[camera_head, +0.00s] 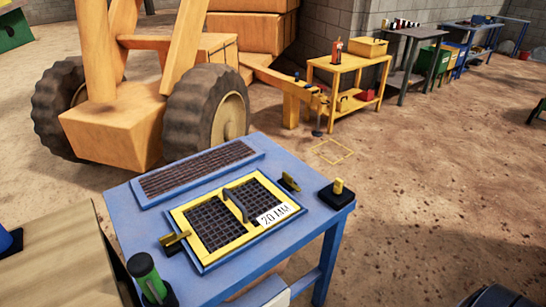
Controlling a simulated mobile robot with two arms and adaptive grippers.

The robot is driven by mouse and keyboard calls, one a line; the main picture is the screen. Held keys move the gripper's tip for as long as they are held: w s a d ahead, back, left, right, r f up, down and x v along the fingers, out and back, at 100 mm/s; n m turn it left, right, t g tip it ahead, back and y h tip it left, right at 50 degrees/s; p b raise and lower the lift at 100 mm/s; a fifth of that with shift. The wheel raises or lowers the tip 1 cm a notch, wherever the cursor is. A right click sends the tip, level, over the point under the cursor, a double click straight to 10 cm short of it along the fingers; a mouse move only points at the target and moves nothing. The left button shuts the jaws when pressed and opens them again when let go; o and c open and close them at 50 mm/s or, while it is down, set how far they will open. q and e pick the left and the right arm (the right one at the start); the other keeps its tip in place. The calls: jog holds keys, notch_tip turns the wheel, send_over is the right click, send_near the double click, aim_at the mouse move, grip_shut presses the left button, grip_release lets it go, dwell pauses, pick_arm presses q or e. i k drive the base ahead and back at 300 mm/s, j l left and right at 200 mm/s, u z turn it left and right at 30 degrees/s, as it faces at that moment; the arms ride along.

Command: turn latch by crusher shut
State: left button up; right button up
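A yellow-framed screen (258,237) with dark mesh, a grey handle and a "20 MM" label lies on a blue table (120,205). A small yellow latch (174,239) sits at the frame's left edge. A second latch (290,183), dark with yellow, sits by its right edge. I cannot tell for certain how either latch is turned. A yellow knob on a black block (338,191) stands at the table's right corner. A large yellow wheeled machine (115,135), perhaps the crusher, stands behind. Neither of my grippers is in view.
A dark mesh panel in a blue frame (198,171) lies behind the screen. A green-handled object (148,277) stands at the table's front left, near a wooden surface (60,265). A yellow trolley (345,76) and benches stand farther back.

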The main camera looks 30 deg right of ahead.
aim_at(288, 179)
jog(key=z, duration=1.1)
